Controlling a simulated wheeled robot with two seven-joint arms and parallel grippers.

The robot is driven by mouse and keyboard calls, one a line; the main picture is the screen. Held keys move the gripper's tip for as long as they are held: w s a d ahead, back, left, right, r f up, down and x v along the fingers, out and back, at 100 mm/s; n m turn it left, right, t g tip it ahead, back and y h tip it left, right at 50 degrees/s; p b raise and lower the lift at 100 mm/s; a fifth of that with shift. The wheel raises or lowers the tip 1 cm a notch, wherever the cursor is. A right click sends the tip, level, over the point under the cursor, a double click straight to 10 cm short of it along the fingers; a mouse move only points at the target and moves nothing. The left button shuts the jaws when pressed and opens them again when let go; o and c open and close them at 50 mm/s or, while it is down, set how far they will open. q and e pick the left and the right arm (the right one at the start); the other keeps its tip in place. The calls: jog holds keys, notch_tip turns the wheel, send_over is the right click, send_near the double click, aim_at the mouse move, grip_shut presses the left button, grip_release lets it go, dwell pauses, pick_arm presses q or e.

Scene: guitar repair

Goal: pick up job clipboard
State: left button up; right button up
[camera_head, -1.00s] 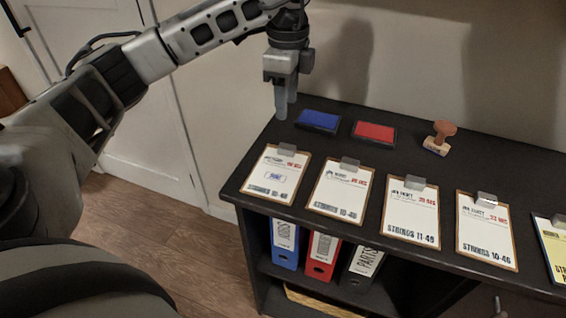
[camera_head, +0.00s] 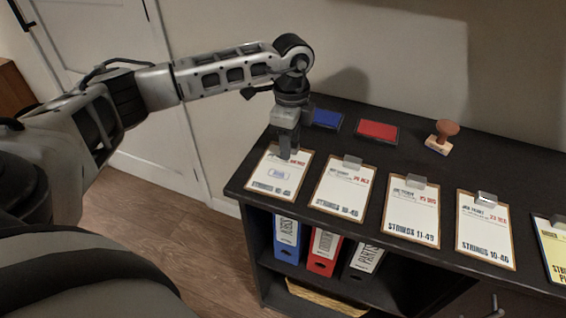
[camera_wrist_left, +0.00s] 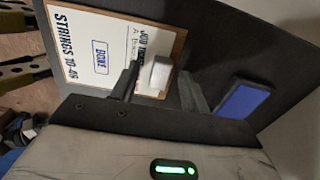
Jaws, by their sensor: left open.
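Several job clipboards lie in a row on the dark shelf top. The leftmost clipboard (camera_head: 275,182) carries a white sheet with a blue stamped box and "STRINGS 10-46". My left gripper (camera_head: 285,155) points down over its clip end, hiding the clip in the head view. In the left wrist view the clipboard (camera_wrist_left: 88,45) lies below the gripper (camera_wrist_left: 158,85). Its pale clip (camera_wrist_left: 160,72) shows between the two open fingers; I cannot tell whether they touch it. The other clipboards (camera_head: 342,190), (camera_head: 411,212) and (camera_head: 485,233) lie to the right. My right gripper is out of view.
A blue ink pad (camera_head: 326,118), a red ink pad (camera_head: 377,132) and a wooden stamp (camera_head: 442,137) stand behind the clipboards. Blue (camera_head: 287,240), red (camera_head: 324,250) and black binders (camera_head: 364,260) stand on the shelf below. A wall rises behind.

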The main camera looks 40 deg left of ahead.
pick_arm(q)
grip_shut()
jog(key=shift+r, duration=0.15)
